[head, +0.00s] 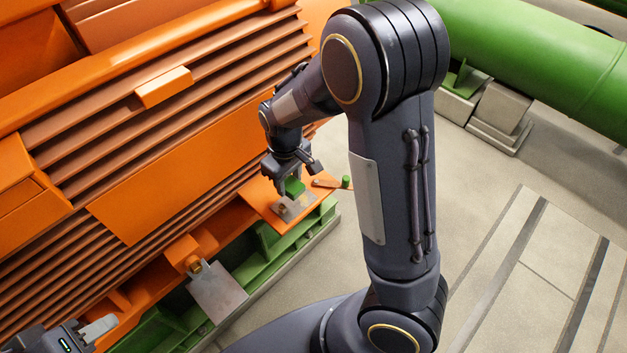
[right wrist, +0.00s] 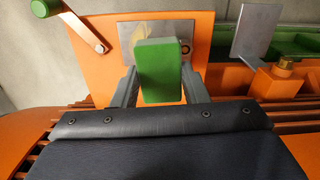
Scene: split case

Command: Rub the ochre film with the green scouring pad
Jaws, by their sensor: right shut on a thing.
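The green scouring pad (head: 294,187) is held between the fingers of my right gripper (head: 288,178), at the orange shelf on the machine's side. In the right wrist view the pad (right wrist: 160,72) stands between the two grey fingers, over a grey metal plate (right wrist: 128,32). The plate (head: 291,211) also shows below the pad in the head view. A faint yellowish patch on the plate, seemingly the ochre film (head: 309,201), shows beside the pad; its extent is partly hidden. Whether pad and plate touch is unclear. My left gripper (head: 88,333) is at the bottom left corner, partly cut off.
A lever with a green knob (head: 346,181) sits at the shelf's right end, close to my right gripper. Another grey plate (head: 217,291) on an orange bracket stands to the lower left. Orange louvred panels (head: 150,130) rise behind. Open floor lies to the right.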

